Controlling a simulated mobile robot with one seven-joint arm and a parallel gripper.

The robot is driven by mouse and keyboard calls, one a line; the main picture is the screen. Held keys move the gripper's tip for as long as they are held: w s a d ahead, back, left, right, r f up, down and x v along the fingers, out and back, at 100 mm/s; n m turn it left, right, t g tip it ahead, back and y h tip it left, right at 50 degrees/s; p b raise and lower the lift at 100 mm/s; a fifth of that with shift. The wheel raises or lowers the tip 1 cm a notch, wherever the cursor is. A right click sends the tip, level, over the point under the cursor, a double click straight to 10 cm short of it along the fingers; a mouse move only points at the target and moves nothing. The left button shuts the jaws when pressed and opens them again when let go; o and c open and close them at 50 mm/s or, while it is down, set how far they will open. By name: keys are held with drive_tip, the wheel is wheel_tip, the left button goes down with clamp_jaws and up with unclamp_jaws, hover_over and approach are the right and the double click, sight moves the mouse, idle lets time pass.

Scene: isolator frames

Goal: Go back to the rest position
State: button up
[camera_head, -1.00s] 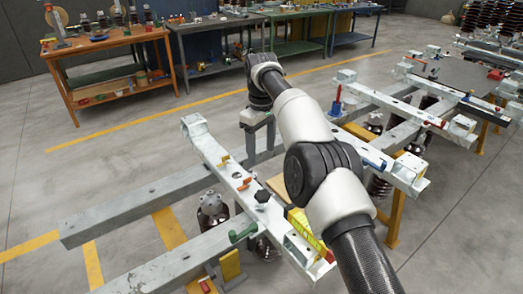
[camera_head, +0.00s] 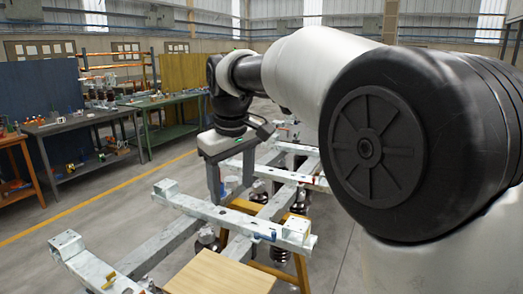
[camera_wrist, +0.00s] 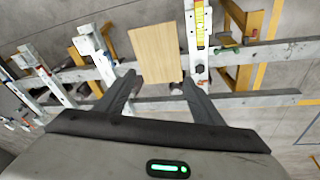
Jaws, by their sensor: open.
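My gripper (camera_head: 230,188) is at the end of my arm, left of centre in the head view, pointing down above the metal frames. In the wrist view its two fingers are spread apart, with nothing between the tips (camera_wrist: 158,80). Beyond them lies a flat wooden board (camera_wrist: 156,50), which also shows at the bottom of the head view (camera_head: 218,276). The fingers look clear of the board and the frames. My arm's large joint hides much of the right side of the head view.
Pale metal isolator frames (camera_head: 225,216) stand on yellow supports (camera_head: 303,272) below my gripper. A yellow-marked bar (camera_wrist: 200,35) lies beside the board in the wrist view. Workbenches (camera_head: 75,122) stand at the back left, with open floor (camera_head: 40,215) before them.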

drive_tip(key=s+d+r+m+t+p, duration=0.15)
drive_tip(key=s+d+r+m, duration=0.25)
drive_tip(key=s+d, duration=0.8)
drive_tip(key=s+d+f+m+p, duration=0.1)
drive_tip(key=s+d+f+m, duration=0.1)
drive_tip(key=s, duration=0.4)
drive_tip(key=s+d+f+m+t, duration=0.1)
drive_tip(key=s+d+f+m, duration=0.1)
drive_tip(key=s+d+f, duration=0.2)
drive_tip(key=s+d, duration=0.2)
drive_tip(key=shift+s+d+f+m+h+p, duration=0.3)
drive_tip(key=shift+s+d+f+p, duration=0.05)
drive_tip(key=shift+p, duration=0.05)
